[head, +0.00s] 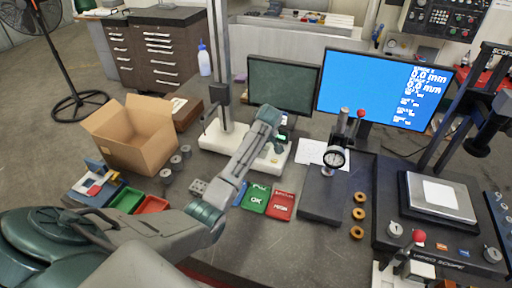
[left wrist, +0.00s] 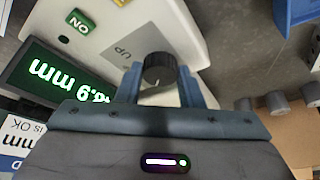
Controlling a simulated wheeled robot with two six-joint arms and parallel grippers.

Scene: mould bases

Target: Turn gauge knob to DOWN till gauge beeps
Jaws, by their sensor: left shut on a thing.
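The gauge knob (left wrist: 158,68) is black and round with a pale mark. It sits on the gauge's white body (left wrist: 180,25) in the left wrist view. My left gripper (left wrist: 160,88) is shut on the knob, with one blue-grey finger on each side. A label reading UP (left wrist: 122,50) shows upside down beside the knob. My right gripper is not in view.
A dial indicator (head: 336,158) stands on a dark block to the right. An open cardboard box (head: 130,135) and grey cylinders stand left. Two monitors (head: 382,88) stand behind.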

